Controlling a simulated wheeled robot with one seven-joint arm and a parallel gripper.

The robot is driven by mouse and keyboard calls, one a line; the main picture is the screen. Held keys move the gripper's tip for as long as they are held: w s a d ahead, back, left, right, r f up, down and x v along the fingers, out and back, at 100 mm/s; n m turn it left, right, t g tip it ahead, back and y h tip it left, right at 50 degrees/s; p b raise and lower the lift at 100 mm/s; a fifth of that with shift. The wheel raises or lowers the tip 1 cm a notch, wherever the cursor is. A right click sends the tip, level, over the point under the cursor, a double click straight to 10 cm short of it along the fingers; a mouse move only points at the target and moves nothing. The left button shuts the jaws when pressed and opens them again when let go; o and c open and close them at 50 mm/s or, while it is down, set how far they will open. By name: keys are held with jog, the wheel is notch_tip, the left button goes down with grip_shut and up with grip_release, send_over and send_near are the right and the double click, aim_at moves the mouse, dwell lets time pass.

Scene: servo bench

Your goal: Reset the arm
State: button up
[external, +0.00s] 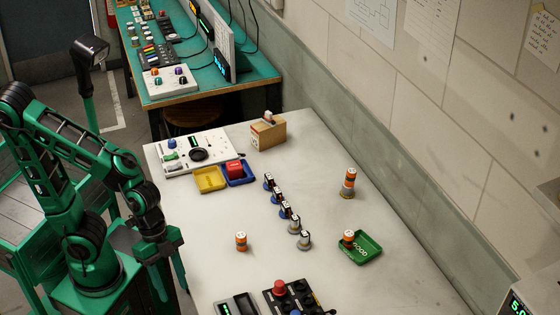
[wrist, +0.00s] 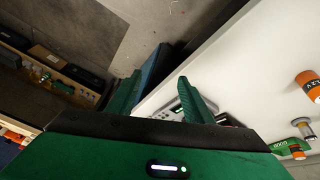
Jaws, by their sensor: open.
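My green arm stands at the left of the external view, beside the table's left edge. My gripper (external: 170,277) hangs pointing down off that edge and holds nothing. In the wrist view its two green fingers (wrist: 158,92) are spread apart with nothing between them. The white table (external: 205,262) lies to the right of it. An orange cylinder (external: 241,241) stands on the table to the right of my gripper, apart from it.
A row of small cylinders (external: 285,211) runs across the table. A green tray (external: 368,254) holds an orange cylinder. Another orange-topped stack (external: 348,183) stands behind. Yellow (external: 208,180) and blue trays, a box (external: 268,134) and panels take the far end. A control box (external: 292,298) sits in front.

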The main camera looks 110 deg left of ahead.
jog(key=s+d+m+g+y, duration=0.1)
jog(key=s+d, duration=0.3)
jog(key=s, duration=0.4)
jog(key=s+d+r+m+g+y, duration=0.1)
jog(key=s+d, duration=0.3)
jog(key=s, duration=0.4)
jog(key=shift+s+d+r+m+g+y, duration=0.3)
jog(key=shift+m+g, duration=0.2)
jog(key=shift+g, duration=0.2)
